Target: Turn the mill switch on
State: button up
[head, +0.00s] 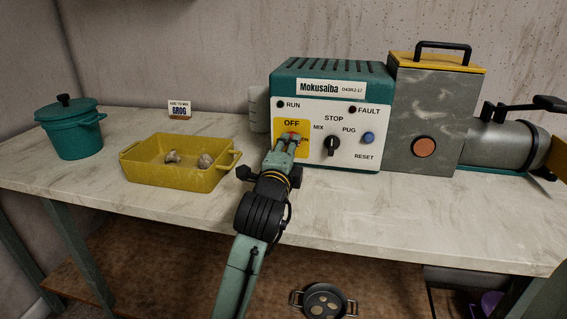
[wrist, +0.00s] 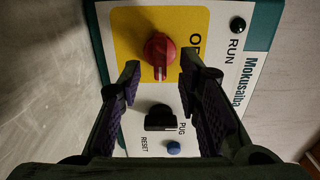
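The mill switch is a red rotary knob (wrist: 160,50) on a yellow plate (wrist: 126,38) marked OFF, on the white front of the teal Mokusaiba control box (head: 330,73). In the head view the knob is mostly hidden by my gripper (head: 289,143), which reaches up to the yellow plate (head: 280,126). In the wrist view my gripper (wrist: 159,78) is open. Its two dark fingertips stand apart, with the red knob just beyond and between them. I see no clear contact with the knob. The RUN lamp (head: 280,104) looks dark.
Beside the switch are a black MIX/STOP/PUG selector (head: 332,146) and a blue RESET button (head: 367,138). A grey mill housing (head: 425,118) stands to the right. A yellow tray (head: 165,176) and a teal pot (head: 72,135) stand left on the bench.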

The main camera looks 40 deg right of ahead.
jog(key=v, duration=0.9)
jog(key=shift+s, duration=0.1)
